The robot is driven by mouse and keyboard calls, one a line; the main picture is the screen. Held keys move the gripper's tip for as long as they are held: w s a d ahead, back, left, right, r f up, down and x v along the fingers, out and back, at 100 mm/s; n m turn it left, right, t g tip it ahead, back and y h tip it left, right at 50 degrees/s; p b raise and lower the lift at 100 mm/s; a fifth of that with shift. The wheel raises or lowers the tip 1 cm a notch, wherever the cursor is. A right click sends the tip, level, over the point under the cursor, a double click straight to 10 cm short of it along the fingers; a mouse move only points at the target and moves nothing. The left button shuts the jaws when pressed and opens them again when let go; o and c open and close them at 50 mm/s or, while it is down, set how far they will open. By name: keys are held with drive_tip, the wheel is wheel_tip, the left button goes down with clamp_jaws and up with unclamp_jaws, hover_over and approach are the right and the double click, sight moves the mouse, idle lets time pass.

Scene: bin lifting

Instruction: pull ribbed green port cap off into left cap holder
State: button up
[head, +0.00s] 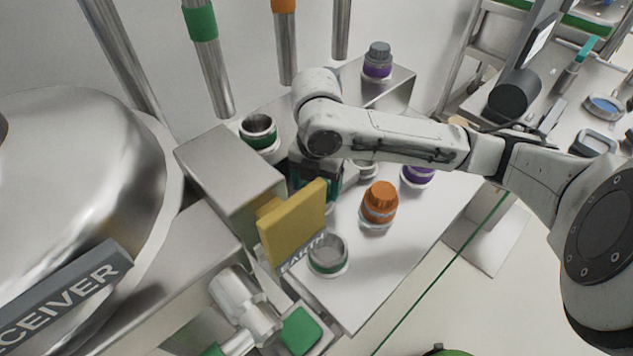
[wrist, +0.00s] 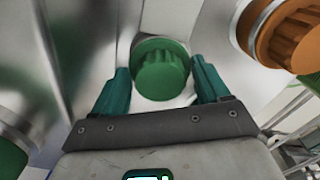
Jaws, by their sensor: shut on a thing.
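The ribbed green port cap (wrist: 162,75) is between the teal fingers of my gripper (wrist: 160,82) in the wrist view. My gripper is shut on it. In the head view my gripper (head: 315,178) hangs low behind the yellow plate, and the arm hides the cap. An empty cup with a green ring (head: 258,132) stands at the back left of the bench.
A ribbed orange cap (head: 379,203) sits right of my gripper; it also shows in the wrist view (wrist: 292,35). A yellow plate (head: 293,222) stands close in front. A purple-ringed piece (head: 417,174) is under my forearm. The bench front right (head: 375,270) is clear.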

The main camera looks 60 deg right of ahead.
drive_tip(key=shift+f, duration=0.15)
idle(0.3)
drive_tip(key=o, duration=1.2)
drive_tip(key=shift+o, duration=0.2)
wheel_tip(320, 180, up, 11)
drive_tip(key=shift+p, duration=0.35)
drive_tip(key=shift+f, duration=0.1)
